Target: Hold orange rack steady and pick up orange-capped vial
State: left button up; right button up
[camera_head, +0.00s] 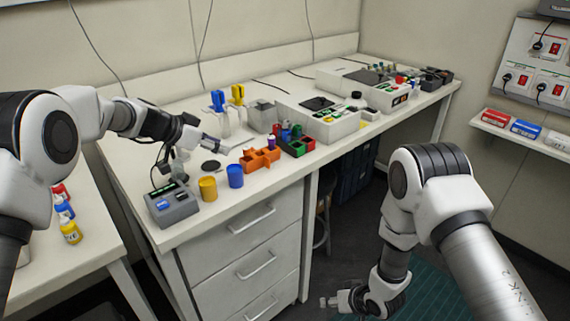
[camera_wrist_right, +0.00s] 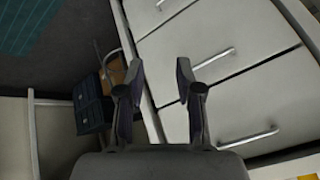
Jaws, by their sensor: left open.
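The orange rack (camera_head: 260,160) stands on the bench near its front edge. A purple-topped vial (camera_head: 271,144) shows at its back right side; I cannot tell whether it stands in the rack. An orange-capped vial cannot be made out at this size. My left gripper (camera_head: 219,145) is open and empty above the bench, left of the orange rack and apart from it. My right gripper (camera_head: 328,301) hangs low in front of the drawers, far from the rack. In the right wrist view this gripper (camera_wrist_right: 184,75) has its fingers spread with nothing between them.
A yellow cup (camera_head: 208,189) and a blue cup (camera_head: 235,176) stand in front of the orange rack. A multicoloured rack with vials (camera_head: 297,146) stands to its right. A grey device (camera_head: 172,204) is at the front left corner. White drawers (camera_head: 250,255) are below the bench.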

jog(key=w+a+r+n+t+y, duration=0.1)
jog(key=w+a+r+n+t, duration=0.15)
jog(key=w+r, duration=0.4)
jog(key=w+a+r+n+t+y, duration=0.1)
jog(key=w+a+r, duration=0.2)
jog(key=w+r, duration=0.35)
jog(key=n+t+y, duration=0.2)
jog(key=n, duration=0.1)
send_near(269, 162)
jog(key=w+a, duration=0.1)
jog(key=w, duration=0.1)
jog(key=x, duration=0.3)
jog(key=f+x, duration=0.1)
jog(key=x, duration=0.3)
grip_shut()
jog(key=shift+s, duration=0.1)
